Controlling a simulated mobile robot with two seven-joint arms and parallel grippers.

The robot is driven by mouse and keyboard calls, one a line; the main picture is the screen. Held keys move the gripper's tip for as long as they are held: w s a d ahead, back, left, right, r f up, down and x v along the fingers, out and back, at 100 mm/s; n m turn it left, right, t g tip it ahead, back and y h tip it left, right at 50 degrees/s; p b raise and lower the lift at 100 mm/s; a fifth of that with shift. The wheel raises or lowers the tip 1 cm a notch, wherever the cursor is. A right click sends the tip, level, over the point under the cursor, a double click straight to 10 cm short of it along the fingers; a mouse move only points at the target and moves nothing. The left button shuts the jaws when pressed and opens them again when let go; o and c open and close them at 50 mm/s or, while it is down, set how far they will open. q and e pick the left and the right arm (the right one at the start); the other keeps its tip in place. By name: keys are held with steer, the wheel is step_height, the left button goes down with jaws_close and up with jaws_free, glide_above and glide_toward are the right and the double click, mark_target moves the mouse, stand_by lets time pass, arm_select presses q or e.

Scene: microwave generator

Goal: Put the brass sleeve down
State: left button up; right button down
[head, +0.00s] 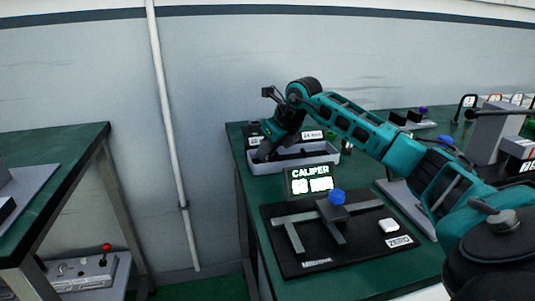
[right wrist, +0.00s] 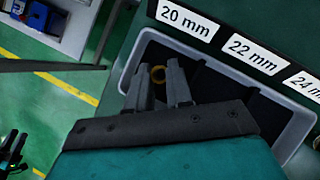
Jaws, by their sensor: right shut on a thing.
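The brass sleeve (right wrist: 157,75) shows as a small ring between the fingertips of my right gripper (right wrist: 160,80) in the right wrist view. The gripper is shut on it. The sleeve appears at the left end of a grey tray (right wrist: 255,85) with a dark inside, nearest the 20 mm label (right wrist: 186,18); whether it touches the tray floor I cannot tell. In the head view my right gripper (head: 264,150) reaches down at the tray's left end (head: 262,168), and the sleeve is hidden there.
More labels, 22 mm (right wrist: 252,56) and 24 mm (right wrist: 305,85), run along the tray's edge. In front of the tray stand a caliper display (head: 310,180) and a black caliper board (head: 300,255) with a blue knob (head: 337,197). Another bench (head: 60,150) stands left, across a gap.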

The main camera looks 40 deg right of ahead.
steer(key=shift+f, duration=0.3)
steer(key=shift+f, duration=0.2)
steer(key=c, duration=1)
jaws_free()
steer(key=shift+c, duration=0.2)
steer(key=shift+r, duration=0.1)
steer(key=shift+r, duration=0.25)
steer(key=p+v, duration=0.1)
steer(key=v, duration=1)
steer(key=shift+s+r, duration=0.25)
steer(key=shift+r, duration=0.1)
steer(key=shift+f, duration=0.1)
